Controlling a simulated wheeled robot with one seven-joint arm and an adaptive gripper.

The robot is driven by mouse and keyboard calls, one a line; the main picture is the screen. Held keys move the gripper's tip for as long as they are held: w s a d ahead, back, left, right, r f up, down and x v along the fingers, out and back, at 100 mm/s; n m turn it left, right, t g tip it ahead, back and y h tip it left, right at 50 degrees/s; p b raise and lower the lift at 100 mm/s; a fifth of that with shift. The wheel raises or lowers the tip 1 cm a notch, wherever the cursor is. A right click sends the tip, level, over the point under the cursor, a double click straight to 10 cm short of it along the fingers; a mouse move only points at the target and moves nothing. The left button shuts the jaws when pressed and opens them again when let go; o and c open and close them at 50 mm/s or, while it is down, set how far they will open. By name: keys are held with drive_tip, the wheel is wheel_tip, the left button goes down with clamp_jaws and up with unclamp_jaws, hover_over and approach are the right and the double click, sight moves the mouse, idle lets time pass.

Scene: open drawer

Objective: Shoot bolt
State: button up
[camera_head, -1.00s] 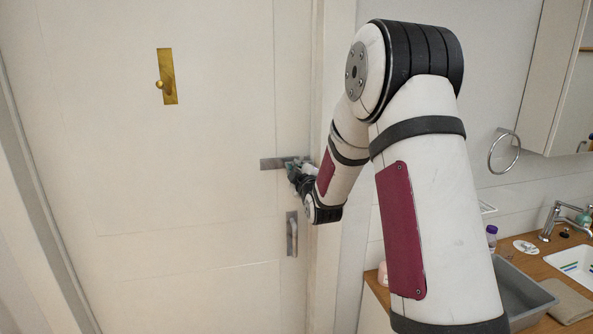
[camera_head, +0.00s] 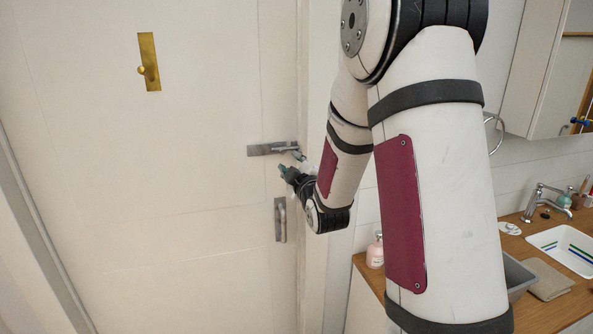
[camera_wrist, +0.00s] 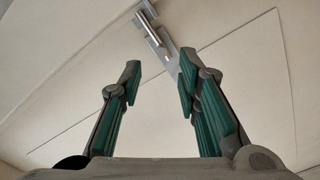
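The grey metal bolt (camera_head: 268,149) is mounted level on the cream door, near its right edge. Its right end reaches toward the door frame. My gripper (camera_head: 288,173) is just below the bolt and apart from it in the head view. In the wrist view my gripper (camera_wrist: 159,64) has its green-padded fingers spread with nothing between them. The bolt (camera_wrist: 157,38) shows there beyond the fingertips, running diagonally, its lower part near the right finger. How far the bolt is slid is hard to tell.
A grey door handle (camera_head: 280,220) is below my gripper. A brass plate with a knob (camera_head: 149,62) is higher on the door. At right, a wooden counter (camera_head: 527,243) holds a sink, a grey bin and a pink bottle (camera_head: 375,251). The door's left side is clear.

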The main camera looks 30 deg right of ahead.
drive_tip(key=v, duration=0.3)
drive_tip(key=shift+s+a, duration=0.1)
drive_tip(key=shift+s, duration=0.25)
drive_tip(key=s+a+r+m+g+y, duration=0.3)
drive_tip(key=s+a+m+g, duration=0.15)
drive_tip(key=s+a, duration=0.4)
drive_tip(key=s+a+m+g, duration=0.1)
drive_tip(key=s+a+g, duration=0.1)
drive_tip(key=s, duration=0.4)
drive_tip(key=s+a+f+m+g+y+b, duration=0.1)
drive_tip(key=s+a+g, duration=0.2)
drive_tip(key=s+a, duration=0.2)
drive_tip(key=s+a+m+g+y, duration=0.1)
drive_tip(key=s+a+g, duration=0.1)
drive_tip(key=s, duration=0.7)
drive_tip(key=shift+a+f+b, duration=0.2)
drive_tip(key=shift+a+b, duration=0.15)
drive_tip(key=shift+a, duration=0.55)
